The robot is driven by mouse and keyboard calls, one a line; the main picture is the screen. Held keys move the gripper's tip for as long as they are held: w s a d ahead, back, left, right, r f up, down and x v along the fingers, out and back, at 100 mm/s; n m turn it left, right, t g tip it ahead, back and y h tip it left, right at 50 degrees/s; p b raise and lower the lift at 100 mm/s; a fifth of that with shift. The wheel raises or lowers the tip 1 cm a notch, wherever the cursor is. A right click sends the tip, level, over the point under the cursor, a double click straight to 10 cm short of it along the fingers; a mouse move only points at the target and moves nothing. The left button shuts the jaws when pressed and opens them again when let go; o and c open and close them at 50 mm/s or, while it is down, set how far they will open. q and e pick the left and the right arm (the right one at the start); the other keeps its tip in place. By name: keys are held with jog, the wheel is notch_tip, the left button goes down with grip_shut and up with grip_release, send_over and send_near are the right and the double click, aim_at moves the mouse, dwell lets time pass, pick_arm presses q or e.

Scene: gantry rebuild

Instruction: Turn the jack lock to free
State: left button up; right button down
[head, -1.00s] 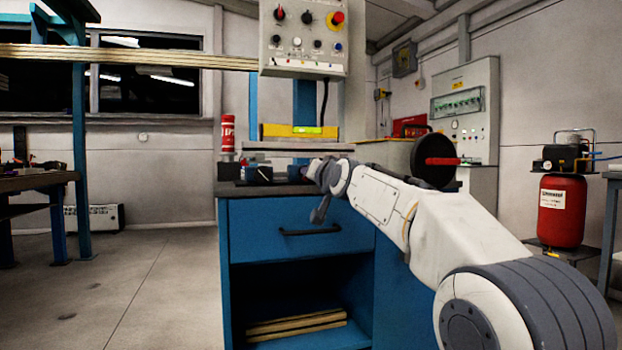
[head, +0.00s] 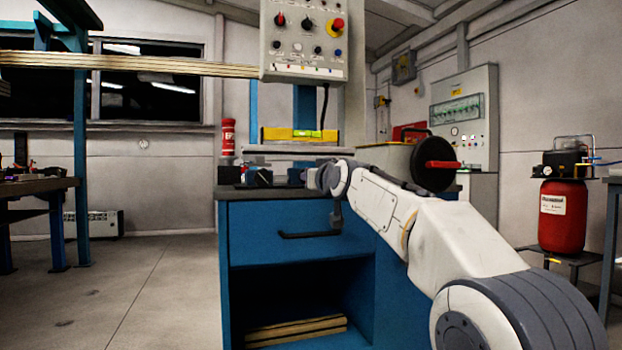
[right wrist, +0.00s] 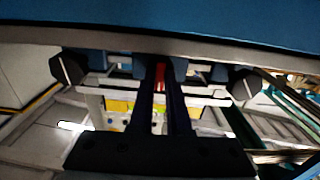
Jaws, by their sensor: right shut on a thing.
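My right gripper (right wrist: 161,98) is shut on a small red piece (right wrist: 160,74), which looks like the jack lock. It shows between the two dark fingers in the right wrist view, and most of it is hidden by them. In the head view my right arm reaches in from the right, and its wrist is at the top of the blue cabinet (head: 222,240), below the raised plate (head: 290,150). The fingertips and the lock are too small and covered to make out there. My left gripper is in neither view.
A yellow level (head: 285,134) lies on the plate. A red bottle (head: 228,137) and a dark block (head: 257,177) stand to the left on the cabinet top. A control box (head: 304,50) hangs above. A dark disc with a red handle (head: 443,163) is close to my right arm.

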jog(key=shift+f, duration=0.15)
jog(key=c, duration=1.2)
grip_release()
jog(key=shift+o, duration=0.2)
jog(key=b+v, duration=0.2)
jog(key=v, duration=0.8)
jog(key=shift+s+d, duration=0.15)
jog(key=shift+s, duration=0.1)
